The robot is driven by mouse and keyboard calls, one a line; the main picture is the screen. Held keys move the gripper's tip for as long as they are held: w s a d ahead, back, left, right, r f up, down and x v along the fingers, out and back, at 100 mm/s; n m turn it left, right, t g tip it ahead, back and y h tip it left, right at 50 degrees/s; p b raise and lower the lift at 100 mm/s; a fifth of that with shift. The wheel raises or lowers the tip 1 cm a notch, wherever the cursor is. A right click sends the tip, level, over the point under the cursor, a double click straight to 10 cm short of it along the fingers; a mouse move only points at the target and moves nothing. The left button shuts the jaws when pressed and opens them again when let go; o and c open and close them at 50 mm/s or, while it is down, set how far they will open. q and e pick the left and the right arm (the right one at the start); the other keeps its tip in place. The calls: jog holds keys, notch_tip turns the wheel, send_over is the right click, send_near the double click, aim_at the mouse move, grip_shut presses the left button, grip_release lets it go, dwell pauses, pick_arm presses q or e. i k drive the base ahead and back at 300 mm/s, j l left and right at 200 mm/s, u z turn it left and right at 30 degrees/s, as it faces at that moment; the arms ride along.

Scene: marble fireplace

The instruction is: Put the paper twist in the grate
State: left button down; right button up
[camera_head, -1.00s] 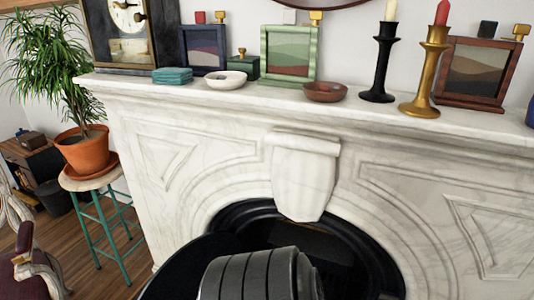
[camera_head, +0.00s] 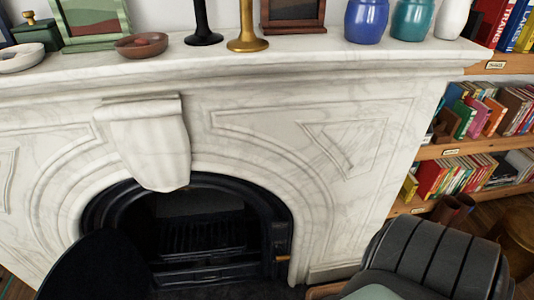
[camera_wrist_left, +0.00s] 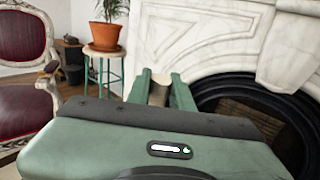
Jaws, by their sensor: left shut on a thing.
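The black iron grate (camera_head: 203,238), with upright bars, sits inside the arched fireplace opening. In the left wrist view the dark opening (camera_wrist_left: 245,115) is at the right, its inside partly hidden by my gripper body. My left gripper (camera_wrist_left: 160,88) is shut on a pale, beige thing, which appears to be the paper twist (camera_wrist_left: 158,95). Only a small part of it shows between the green fingers. The gripper is outside the opening, in front of the marble surround. The head view does not show the left fingers. My right gripper is in neither view.
The white marble mantel (camera_head: 300,65) carries a brown bowl (camera_head: 141,44), candlesticks, frames and jars. A bookcase (camera_head: 470,150) stands at the right. The left wrist view shows a red chair (camera_wrist_left: 25,80) and a potted plant (camera_wrist_left: 105,35) on a stool.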

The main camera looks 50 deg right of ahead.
aim_at(205, 237)
jog(key=i+j+z, duration=0.1)
jog(key=z, duration=0.35)
jog(key=i+j+z, duration=0.15)
jog(key=z, duration=0.3)
jog(key=i+j+z, duration=0.1)
jog(key=j+z, duration=0.15)
jog(key=z, duration=0.2)
jog(key=j+z, duration=0.2)
jog(key=z, duration=0.25)
